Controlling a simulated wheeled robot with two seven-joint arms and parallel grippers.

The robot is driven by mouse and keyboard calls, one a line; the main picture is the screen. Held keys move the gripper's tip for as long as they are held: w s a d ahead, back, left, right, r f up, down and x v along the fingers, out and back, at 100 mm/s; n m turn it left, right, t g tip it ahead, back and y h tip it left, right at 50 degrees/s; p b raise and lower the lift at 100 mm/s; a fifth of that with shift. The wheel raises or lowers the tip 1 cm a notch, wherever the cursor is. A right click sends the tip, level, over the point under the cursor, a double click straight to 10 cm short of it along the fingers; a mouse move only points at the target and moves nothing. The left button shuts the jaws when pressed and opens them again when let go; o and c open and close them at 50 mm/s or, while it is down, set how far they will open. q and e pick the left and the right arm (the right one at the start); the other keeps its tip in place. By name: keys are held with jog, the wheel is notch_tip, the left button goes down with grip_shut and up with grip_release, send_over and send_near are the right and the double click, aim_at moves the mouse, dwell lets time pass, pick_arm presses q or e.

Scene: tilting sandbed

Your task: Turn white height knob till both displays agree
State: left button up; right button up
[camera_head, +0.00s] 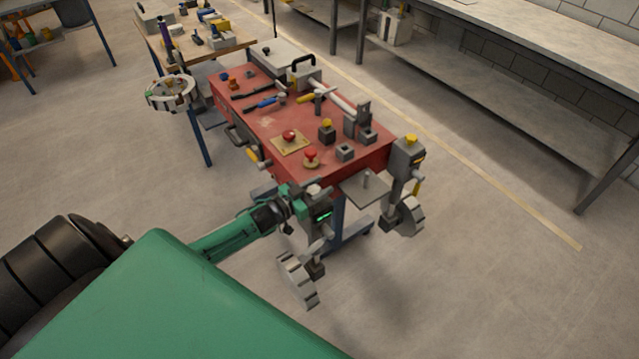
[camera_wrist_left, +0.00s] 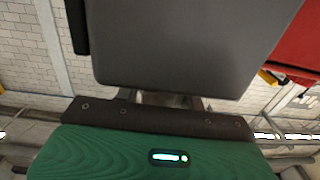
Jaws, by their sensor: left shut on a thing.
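The near dark grey unit (camera_head: 320,213) at the front corner of the red bench carries a small green-lit display. The far grey unit (camera_head: 407,157) has an orange-lit display and a yellow knob (camera_head: 410,138) on top. The digits on both are too small to read. My left gripper (camera_head: 298,197) is at the top of the near unit, shut on what seems to be the white height knob (camera_head: 318,190), a pale part largely hidden by the fingers. In the left wrist view, a large grey block (camera_wrist_left: 195,45) hides the fingertips. My right gripper is not in view.
The red bench top (camera_head: 265,125) holds several tools, grey blocks and a red button (camera_head: 311,155). Pale toothed wheels (camera_head: 298,280) hang low by the units. A wooden table (camera_head: 235,45) stands behind. The floor at the right is clear.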

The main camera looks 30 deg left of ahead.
pick_arm(q)
jog(key=n+y, duration=0.2)
jog(key=y, duration=0.1)
jog(key=shift+t+p, duration=0.35)
jog(key=shift+t, duration=0.05)
jog(key=shift+a+n+y, duration=0.25)
jog(key=shift+n+y, duration=0.55)
jog(key=shift+y, duration=0.5)
jog(key=shift+a+y, duration=0.1)
jog(key=shift+y, duration=0.2)
jog(key=o, duration=1)
